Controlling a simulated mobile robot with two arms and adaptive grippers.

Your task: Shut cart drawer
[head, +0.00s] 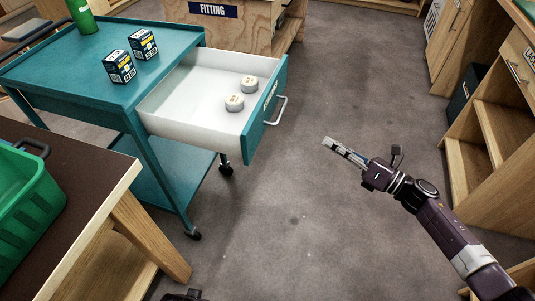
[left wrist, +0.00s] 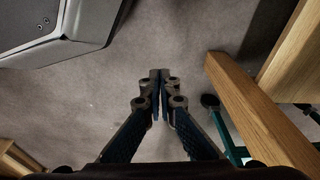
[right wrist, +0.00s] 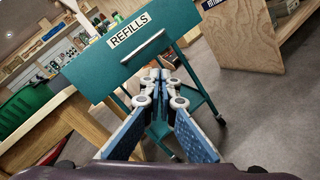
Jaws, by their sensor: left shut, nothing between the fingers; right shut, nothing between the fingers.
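The teal cart (head: 68,55) stands at the upper left of the head view. Its drawer (head: 190,85) is pulled out to the right, white inside, with two small round tape-like rolls (head: 234,102) lying in it. The teal drawer front has a metal handle (head: 276,111). In the right wrist view the front (right wrist: 130,60) carries a "REFILLS" label, and the handle (right wrist: 142,47) shows above the fingertips. My right gripper (head: 328,143) is shut and empty, to the right of the handle and apart from it. My left gripper (left wrist: 160,75) is shut and empty above the floor.
Two small boxes (head: 119,67) and a green bottle (head: 82,16) stand on the cart top. A dark-topped wooden table (head: 95,165) with a green crate (head: 30,205) is at the left. Wooden shelving (head: 490,115) lines the right. The floor between is clear.

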